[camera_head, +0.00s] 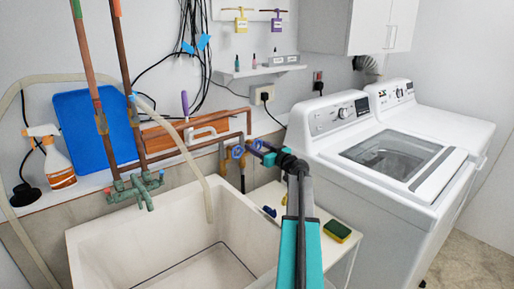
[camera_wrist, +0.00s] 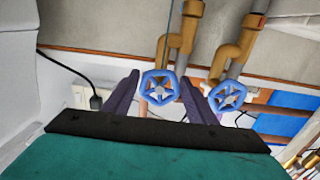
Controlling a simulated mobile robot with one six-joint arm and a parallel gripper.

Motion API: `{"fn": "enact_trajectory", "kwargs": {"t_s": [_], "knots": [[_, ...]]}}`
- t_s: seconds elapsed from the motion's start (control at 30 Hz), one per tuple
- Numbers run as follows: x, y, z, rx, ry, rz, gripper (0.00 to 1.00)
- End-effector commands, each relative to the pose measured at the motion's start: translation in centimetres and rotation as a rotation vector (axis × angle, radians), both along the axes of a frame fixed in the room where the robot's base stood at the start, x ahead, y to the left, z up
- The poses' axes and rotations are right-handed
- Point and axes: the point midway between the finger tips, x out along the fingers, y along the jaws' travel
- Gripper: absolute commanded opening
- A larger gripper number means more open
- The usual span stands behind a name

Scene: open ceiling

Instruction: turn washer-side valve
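Two blue star-spoked valve wheels sit side by side on brass-coloured fittings at the wall. In the wrist view, the washer-side valve (camera_wrist: 159,87) appears between the two purple fingers of my gripper (camera_wrist: 160,92). The fingers are spread, with visible space beside the wheel; I cannot tell whether they touch it or how deep they reach. The other valve (camera_wrist: 228,96) is just right of the right finger. In the head view, my gripper (camera_head: 266,153) is at the wall beside the washer, next to the other valve (camera_head: 238,152); the washer-side valve is partly hidden there.
The white washer (camera_head: 345,140) stands close on the right of my arm. The sink (camera_head: 180,240) is below left, with a hose and copper pipes above it. A power outlet (camera_head: 262,94) with a cord is above the valves. A sponge (camera_head: 337,231) lies on the ledge.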

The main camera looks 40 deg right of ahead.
Motion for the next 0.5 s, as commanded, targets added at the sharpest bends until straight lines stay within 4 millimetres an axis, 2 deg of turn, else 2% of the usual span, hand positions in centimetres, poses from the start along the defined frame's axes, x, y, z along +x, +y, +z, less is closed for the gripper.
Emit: {"fn": "enact_trajectory", "kwargs": {"t_s": [0.03, 0.13, 0.17, 0.5], "knots": [[-0.01, 0.0, 0.0, 0.0, 0.0, 0.0, 0.42], [-0.01, 0.01, 0.0, 0.0, 0.0, 0.0, 0.26], [-0.01, 0.01, 0.0, 0.0, 0.0, 0.0, 0.24], [-0.02, 0.04, -0.13, 0.027, -0.003, 0.001, 0.24]]}}
